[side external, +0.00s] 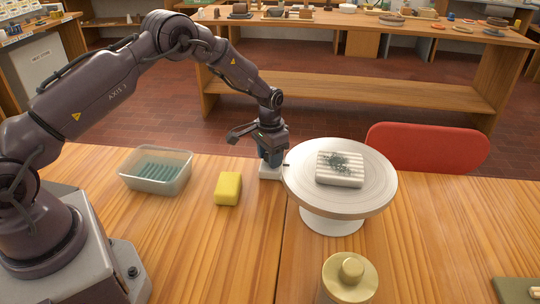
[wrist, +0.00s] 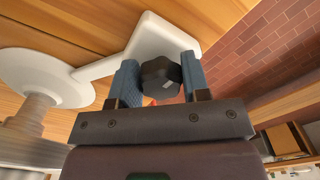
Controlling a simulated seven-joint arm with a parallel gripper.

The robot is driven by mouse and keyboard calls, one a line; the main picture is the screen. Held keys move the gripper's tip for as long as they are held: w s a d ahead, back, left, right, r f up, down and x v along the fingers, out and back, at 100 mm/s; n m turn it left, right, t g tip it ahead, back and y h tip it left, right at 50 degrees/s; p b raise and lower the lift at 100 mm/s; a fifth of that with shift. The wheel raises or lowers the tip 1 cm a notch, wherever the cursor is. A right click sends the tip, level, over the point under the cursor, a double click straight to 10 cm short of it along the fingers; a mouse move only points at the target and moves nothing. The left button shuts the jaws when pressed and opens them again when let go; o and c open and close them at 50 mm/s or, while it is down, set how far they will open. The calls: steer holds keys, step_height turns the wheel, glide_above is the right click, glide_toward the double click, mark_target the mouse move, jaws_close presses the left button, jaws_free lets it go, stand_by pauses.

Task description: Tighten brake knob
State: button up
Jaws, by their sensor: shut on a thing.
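The black brake knob (wrist: 160,82) has a pale mark on it and sits between the two blue finger pads of my gripper (wrist: 160,66) in the wrist view. My gripper is shut on it. The knob is at a white bracket (wrist: 158,36), whose arm reaches toward the white wheel (wrist: 40,78). In the side view my gripper (side external: 270,160) points down beside the left edge of the round white wheel (side external: 303,186), over the white bracket (side external: 268,173). The knob is hidden there by the gripper.
A ribbed white block with dark green specks (side external: 340,170) lies on the wheel. A yellow sponge (side external: 228,188) and a clear tub with a green ribbed item (side external: 156,170) stand left. A brass-coloured lidded pot (side external: 349,277) is in front. A red chair back (side external: 427,147) is behind.

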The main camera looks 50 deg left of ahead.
steer(key=m, duration=0.4)
steer(key=shift+a+m, duration=0.1)
steer(key=shift+m, duration=0.2)
steer(key=m, duration=0.4)
steer(key=shift+m, duration=0.3)
steer(key=m, duration=0.4)
steer(key=shift+w+a, duration=0.1)
steer(key=shift+r+m, duration=0.1)
steer(key=shift+m, duration=2.4)
steer(key=shift+w, duration=0.1)
steer(key=o, duration=0.9)
steer(key=shift+o, duration=0.2)
